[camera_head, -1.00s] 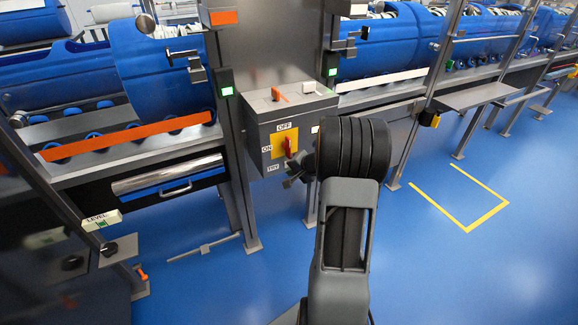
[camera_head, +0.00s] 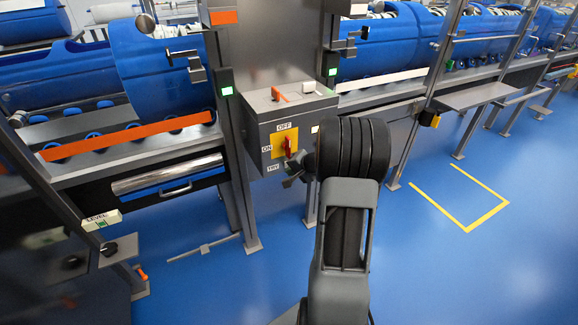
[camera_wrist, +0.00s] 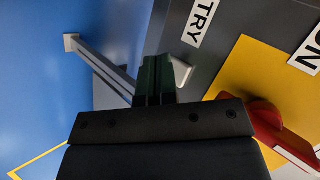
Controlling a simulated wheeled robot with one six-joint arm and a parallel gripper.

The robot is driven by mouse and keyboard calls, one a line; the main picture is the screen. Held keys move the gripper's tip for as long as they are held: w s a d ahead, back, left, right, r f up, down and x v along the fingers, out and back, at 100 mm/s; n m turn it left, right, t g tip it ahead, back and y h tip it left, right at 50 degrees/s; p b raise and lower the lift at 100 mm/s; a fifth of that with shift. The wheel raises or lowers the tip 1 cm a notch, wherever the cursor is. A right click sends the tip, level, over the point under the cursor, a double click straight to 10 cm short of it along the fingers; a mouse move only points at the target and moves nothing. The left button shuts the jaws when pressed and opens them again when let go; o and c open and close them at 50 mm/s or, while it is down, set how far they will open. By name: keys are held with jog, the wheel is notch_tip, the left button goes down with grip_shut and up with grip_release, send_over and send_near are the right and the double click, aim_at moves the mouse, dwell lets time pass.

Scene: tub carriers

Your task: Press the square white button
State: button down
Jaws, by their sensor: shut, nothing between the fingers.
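My gripper (camera_head: 292,181) is shut and empty in front of the lower right part of a grey control box (camera_head: 254,150). In the wrist view its dark green fingertips (camera_wrist: 157,80) are together, beside the edge of the grey panel. A small pale white block (camera_wrist: 182,72) shows right behind the fingertips, partly hidden by them. I cannot tell whether they touch. In the head view a small white block (camera_head: 308,86) sits on top of the box, and my wrist hides part of the box's front.
The box's front has a red rotary handle (camera_head: 289,146) on a yellow plate, close to my gripper, with OFF, ON and TRY (camera_wrist: 201,22) labels. An orange-red lever (camera_head: 278,94) is on top. Steel posts stand beside the box. Blue floor (camera_head: 450,260) is clear at right.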

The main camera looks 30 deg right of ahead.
jog(key=shift+w+r, duration=0.3)
jog(key=shift+w, duration=0.2)
dwell(0.6)
jog(key=shift+w+d+r+b, duration=0.1)
jog(key=shift+w+r+b, duration=0.1)
jog(key=shift+r+b, duration=0.15)
dwell(0.5)
jog(key=shift+f+b, duration=0.15)
jog(key=shift+b, duration=0.3)
dwell(0.4)
jog(key=shift+s, duration=0.1)
jog(key=s+b, duration=0.1)
jog(key=s, duration=0.2)
jog(key=s+a+f+b, duration=0.1)
jog(key=s, duration=0.1)
jog(key=shift+s+b, duration=0.2)
jog(key=shift+b, duration=0.15)
